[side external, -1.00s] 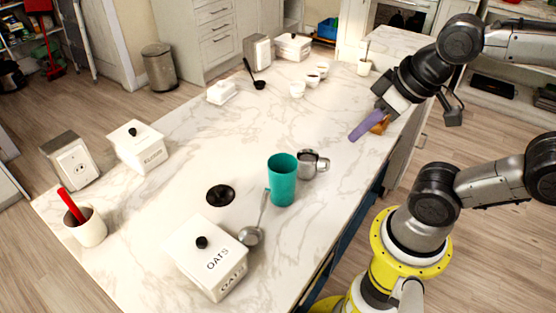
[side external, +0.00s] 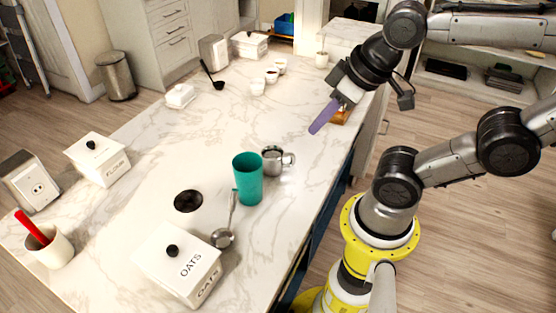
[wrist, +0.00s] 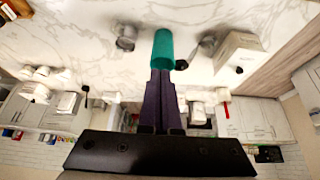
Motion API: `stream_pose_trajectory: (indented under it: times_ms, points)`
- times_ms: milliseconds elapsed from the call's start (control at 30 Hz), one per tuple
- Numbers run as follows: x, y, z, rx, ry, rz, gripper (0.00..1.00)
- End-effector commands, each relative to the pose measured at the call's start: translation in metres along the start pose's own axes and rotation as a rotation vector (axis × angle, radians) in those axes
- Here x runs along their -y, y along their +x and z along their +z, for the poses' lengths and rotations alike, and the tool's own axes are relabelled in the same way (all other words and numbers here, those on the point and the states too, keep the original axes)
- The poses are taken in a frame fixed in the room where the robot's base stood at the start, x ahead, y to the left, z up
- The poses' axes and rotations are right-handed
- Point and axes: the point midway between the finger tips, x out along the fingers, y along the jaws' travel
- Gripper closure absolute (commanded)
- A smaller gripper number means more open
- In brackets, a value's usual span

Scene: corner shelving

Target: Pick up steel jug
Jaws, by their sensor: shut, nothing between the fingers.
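The steel jug (side external: 272,160) stands upright on the marble counter, just right of and behind a teal cup (side external: 248,182), with its handle to the right. In the wrist view the jug (wrist: 126,38) is left of the teal cup (wrist: 164,46). My gripper (side external: 315,130) has long purple fingers and is shut and empty. It is above the counter, behind and right of the jug, and apart from it. In the wrist view the fingertips (wrist: 162,72) appear in line with the teal cup; I cannot tell the gap.
A ladle (side external: 225,237) lies by the cup, near the white oats box (side external: 180,266). A dark round piece (side external: 188,201) is left of the cup. An orange-brown object (side external: 340,117) is beneath my gripper. Several small white cups stand farther back.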

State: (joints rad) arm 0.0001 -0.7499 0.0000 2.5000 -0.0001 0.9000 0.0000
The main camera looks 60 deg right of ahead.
Motion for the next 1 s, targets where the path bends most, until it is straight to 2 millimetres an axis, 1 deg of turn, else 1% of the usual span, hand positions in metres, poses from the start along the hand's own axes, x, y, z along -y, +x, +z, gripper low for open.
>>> stream_pose_trajectory:
  times_ms: [400,467,500,667,800,867,900,967,1000]
  points:
    - [0.0,0.0,0.0,0.0,0.0,0.0,1.0]
    - [0.0,0.0,0.0,0.0,0.0,0.0,0.89]
    - [0.0,0.0,0.0,0.0,0.0,0.0,0.82]
    - [0.0,0.0,0.0,0.0,0.0,0.0,0.53]
    - [0.0,0.0,0.0,0.0,0.0,0.0,0.28]
    - [0.0,0.0,0.0,0.0,0.0,0.0,0.17]
    - [0.0,0.0,0.0,0.0,0.0,0.0,0.1]
    - [0.0,0.0,0.0,0.0,0.0,0.0,0.0]
    - [0.0,0.0,0.0,0.0,0.0,0.0,0.0]
